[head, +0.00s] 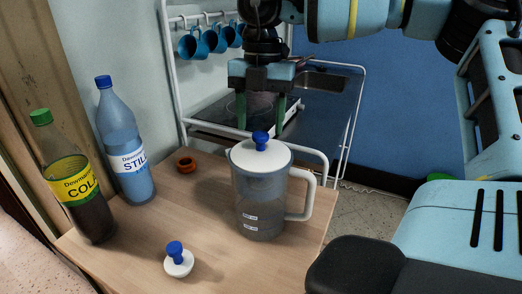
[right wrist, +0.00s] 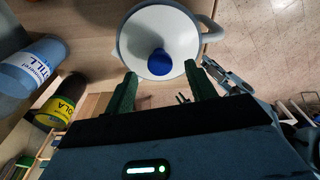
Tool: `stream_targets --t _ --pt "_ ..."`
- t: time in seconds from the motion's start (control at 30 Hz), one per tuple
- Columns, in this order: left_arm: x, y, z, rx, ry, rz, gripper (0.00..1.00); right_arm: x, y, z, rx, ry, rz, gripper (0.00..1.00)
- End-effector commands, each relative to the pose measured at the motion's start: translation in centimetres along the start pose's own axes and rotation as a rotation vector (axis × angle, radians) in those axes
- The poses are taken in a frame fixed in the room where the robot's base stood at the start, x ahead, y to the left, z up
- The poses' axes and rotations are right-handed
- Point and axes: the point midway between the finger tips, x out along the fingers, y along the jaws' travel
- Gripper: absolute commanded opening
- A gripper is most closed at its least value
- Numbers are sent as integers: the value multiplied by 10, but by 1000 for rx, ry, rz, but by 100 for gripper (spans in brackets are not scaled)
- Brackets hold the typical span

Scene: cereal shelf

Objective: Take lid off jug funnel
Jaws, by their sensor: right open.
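A clear grey jug (head: 262,205) with a handle on its right stands upright on the wooden table. Its white lid (head: 243,154) with a blue knob (head: 261,141) is on top. My right gripper (head: 261,125) is open, pointing down above the lid, with its green fingers apart. In the right wrist view, the lid (right wrist: 134,42) and blue knob (right wrist: 160,62) lie just beyond the open fingertips (right wrist: 162,80), and nothing is between the fingers. A small white piece with a blue knob (head: 178,262) stands at the table's front. My left gripper is not in view.
A cola bottle (head: 82,205) and a still-water bottle (head: 130,165) stand at the table's left. A small orange-brown ring (head: 186,164) lies behind the jug's left. A white-framed rack with blue mugs (head: 194,45) stands behind. Bare tabletop (head: 205,210) lies left of the jug.

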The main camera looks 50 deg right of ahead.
Motion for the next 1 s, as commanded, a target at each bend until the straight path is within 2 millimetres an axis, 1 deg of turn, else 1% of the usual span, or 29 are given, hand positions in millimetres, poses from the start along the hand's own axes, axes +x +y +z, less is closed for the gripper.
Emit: stream_targets --t 0.1,0.23,0.33,0.53,0.57,0.9,1.0 --pt "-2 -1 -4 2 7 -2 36 17 -2 1 -1 4 0 56" --pt "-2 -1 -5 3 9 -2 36 32 -1 2 -1 1 0 56" --pt "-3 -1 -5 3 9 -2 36 36 -2 1 0 2 0 56" --pt "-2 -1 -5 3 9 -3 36 37 -1 2 0 1 0 56" --pt "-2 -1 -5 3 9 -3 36 37 -1 2 0 1 0 53" --pt "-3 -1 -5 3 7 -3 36 36 -1 2 0 0 0 8" --pt "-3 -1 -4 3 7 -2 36 36 -1 2 0 0 0 7"
